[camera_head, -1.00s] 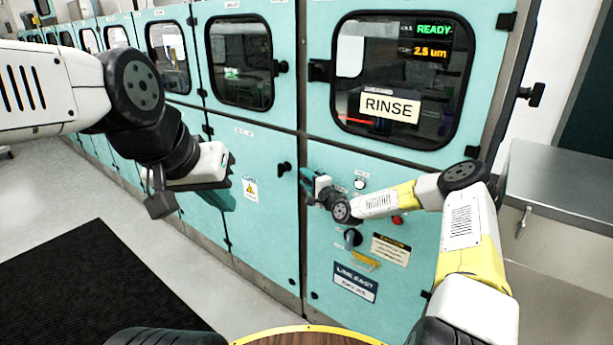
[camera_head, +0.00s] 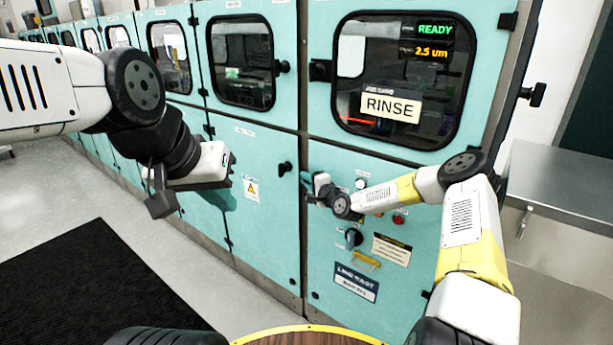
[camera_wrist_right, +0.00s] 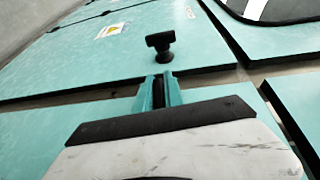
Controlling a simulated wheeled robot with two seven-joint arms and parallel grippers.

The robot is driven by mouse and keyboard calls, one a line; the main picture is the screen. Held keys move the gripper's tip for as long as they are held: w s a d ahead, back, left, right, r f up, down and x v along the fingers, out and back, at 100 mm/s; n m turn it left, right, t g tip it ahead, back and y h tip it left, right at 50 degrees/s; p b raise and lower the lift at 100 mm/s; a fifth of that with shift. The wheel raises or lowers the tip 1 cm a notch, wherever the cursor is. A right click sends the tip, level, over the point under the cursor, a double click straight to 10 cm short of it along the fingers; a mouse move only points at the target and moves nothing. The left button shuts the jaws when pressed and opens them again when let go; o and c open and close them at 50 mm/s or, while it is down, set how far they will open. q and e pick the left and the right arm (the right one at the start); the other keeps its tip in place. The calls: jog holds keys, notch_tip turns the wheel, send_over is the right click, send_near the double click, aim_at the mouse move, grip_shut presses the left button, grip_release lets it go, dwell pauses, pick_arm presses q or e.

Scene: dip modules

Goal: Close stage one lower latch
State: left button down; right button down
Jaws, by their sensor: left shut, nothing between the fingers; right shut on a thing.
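The lower right door (camera_head: 330,235) under the RINSE window is teal, with a dark seam along its left edge. My right gripper (camera_head: 307,186) is at the upper left edge of this door. In the right wrist view its teal fingers (camera_wrist_right: 158,92) are close together around a narrow dark piece, which looks like this door's latch and is mostly hidden. A black latch knob (camera_head: 285,168) on the neighbouring lower door is just left of the gripper. This knob also shows beyond the fingertips in the right wrist view (camera_wrist_right: 162,46). My left gripper (camera_head: 226,198) is shut and empty, in front of the cabinets at left.
The RINSE window (camera_head: 400,80) shows READY. A black rotary knob (camera_head: 353,237), a yellow handle (camera_head: 366,260) and a red button (camera_head: 399,219) are on the lower right door. A metal table (camera_head: 560,185) stands at right. A black mat (camera_head: 100,290) lies on the floor at left.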

jog(key=n+g+h, duration=0.1)
jog(key=g+h, duration=0.2)
jog(key=d+f+n+g+h, duration=0.1)
jog(key=g+h, duration=0.2)
jog(key=h, duration=0.1)
jog(key=s+d+f+n+g+h, duration=0.1)
jog(key=g+h, duration=0.2)
jog(key=g, duration=0.1)
jog(key=shift+d+n+h, duration=0.25)
jog(key=shift+n+h, duration=0.15)
jog(key=shift+d+g+h, duration=0.15)
jog(key=shift+g+h, duration=0.15)
jog(key=shift+h, duration=0.1)
jog(key=shift+d+r, duration=0.1)
dwell(0.4)
jog(key=c, duration=1.4)
grip_release()
jog(key=shift+c, duration=0.2)
